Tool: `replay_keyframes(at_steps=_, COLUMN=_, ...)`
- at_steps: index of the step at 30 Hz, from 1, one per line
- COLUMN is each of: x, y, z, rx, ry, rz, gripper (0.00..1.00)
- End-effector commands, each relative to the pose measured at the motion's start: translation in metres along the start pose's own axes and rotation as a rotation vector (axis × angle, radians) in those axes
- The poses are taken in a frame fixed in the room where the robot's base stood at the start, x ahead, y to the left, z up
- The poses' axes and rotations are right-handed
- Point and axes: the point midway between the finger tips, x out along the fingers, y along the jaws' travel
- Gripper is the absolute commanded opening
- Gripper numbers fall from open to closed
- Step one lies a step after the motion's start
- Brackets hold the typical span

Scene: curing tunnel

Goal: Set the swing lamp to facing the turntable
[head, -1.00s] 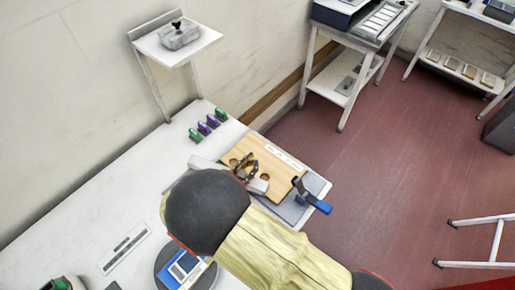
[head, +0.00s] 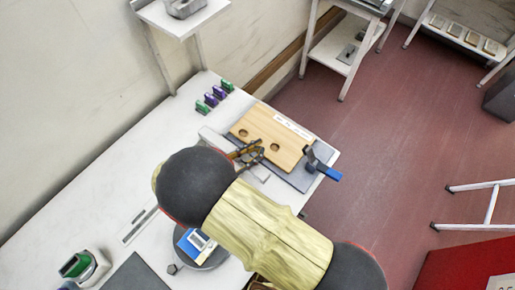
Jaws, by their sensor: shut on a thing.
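A pale grey-white bar (head: 213,137), which looks like the swing lamp, lies along the near edge of the wooden board. My gripper (head: 252,157) is shut on it, near its right part. My own arm hides much of the bar and its mount, so I cannot tell which way the lamp faces. The turntable (head: 217,257) is a grey disc at the bottom centre, partly covered by my arm. A blue and white box (head: 195,243) stands on it.
The wooden board (head: 290,152) has round holes and lies on a grey plate. A blue-handled clamp (head: 322,168) is at its right. Green and purple pieces (head: 214,96) stand behind. A green-topped device (head: 82,266) is at lower left. The white table (head: 105,185) is clear at left.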

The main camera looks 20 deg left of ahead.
Motion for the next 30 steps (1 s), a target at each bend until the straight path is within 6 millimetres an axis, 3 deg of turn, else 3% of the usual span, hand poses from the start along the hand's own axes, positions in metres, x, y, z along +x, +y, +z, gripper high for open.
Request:
replay_keyframes(at_steps=3, x=0.000, y=-0.001, z=-0.001, rx=0.003, ry=0.000, rz=-0.001, gripper=0.00)
replay_keyframes(at_steps=4, x=0.000, y=-0.001, z=-0.001, rx=0.003, ry=0.000, rz=-0.001, gripper=0.20)
replay_keyframes(at_steps=15, x=0.000, y=0.000, z=-0.001, rx=0.001, ry=0.000, rz=-0.001, gripper=0.41)
replay_keyframes(at_steps=25, x=0.000, y=0.000, z=-0.002, rx=0.001, ry=0.000, rz=-0.001, gripper=0.42)
replay_keyframes(at_steps=30, x=0.000, y=-0.001, z=-0.019, rx=0.003, ry=-0.001, rz=-0.001, gripper=0.42)
